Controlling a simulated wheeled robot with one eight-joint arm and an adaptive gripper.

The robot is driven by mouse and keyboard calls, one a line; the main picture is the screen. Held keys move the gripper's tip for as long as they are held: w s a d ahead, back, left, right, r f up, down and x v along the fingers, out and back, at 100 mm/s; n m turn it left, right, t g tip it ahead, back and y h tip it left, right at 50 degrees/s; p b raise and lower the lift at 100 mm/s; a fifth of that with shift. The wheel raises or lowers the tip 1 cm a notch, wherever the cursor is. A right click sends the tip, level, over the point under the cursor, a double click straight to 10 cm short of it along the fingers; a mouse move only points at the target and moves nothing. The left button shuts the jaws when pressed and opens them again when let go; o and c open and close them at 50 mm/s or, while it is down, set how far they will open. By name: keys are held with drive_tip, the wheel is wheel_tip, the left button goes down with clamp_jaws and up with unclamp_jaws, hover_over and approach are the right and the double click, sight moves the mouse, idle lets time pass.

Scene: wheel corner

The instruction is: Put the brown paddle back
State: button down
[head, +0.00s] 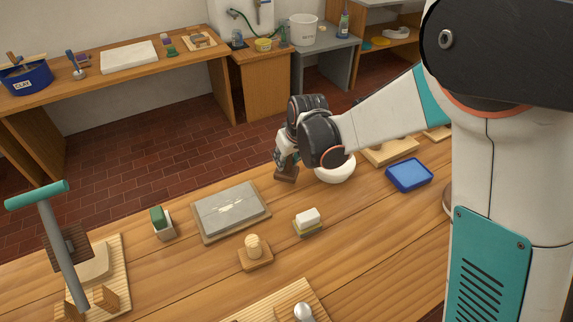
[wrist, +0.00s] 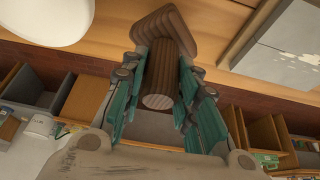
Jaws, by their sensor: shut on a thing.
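My gripper (head: 286,163) is shut on the brown paddle (head: 286,174), which hangs below it over the far part of the wooden table. In the wrist view the paddle (wrist: 160,97) shows a round striped handle between the two teal fingers and a flat, round-cornered head (wrist: 167,24) beyond them. In the head view only the dark lower part of the paddle shows; the gripper hides the rest. I cannot tell whether its head touches the table.
A white bowl (head: 335,172) stands just right of the paddle. A grey slab on a board (head: 230,211) lies to its left front. A pale knobbed piece on a wooden base (head: 255,257), a soap-like block (head: 308,219) and a blue tray (head: 409,174) stand nearby. A teal-topped post (head: 60,255) rises at left.

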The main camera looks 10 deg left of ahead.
drive_tip(key=shift+f, duration=1.1)
drive_tip(key=shift+f+b, duration=0.2)
drive_tip(key=shift+b, duration=0.15)
drive_tip(key=c, duration=1.2)
unclamp_jaws()
drive_tip(key=shift+c, duration=0.2)
drive_tip(key=shift+r, duration=0.2)
drive_tip(key=p+v, duration=0.4)
drive_tip(key=v, duration=0.8)
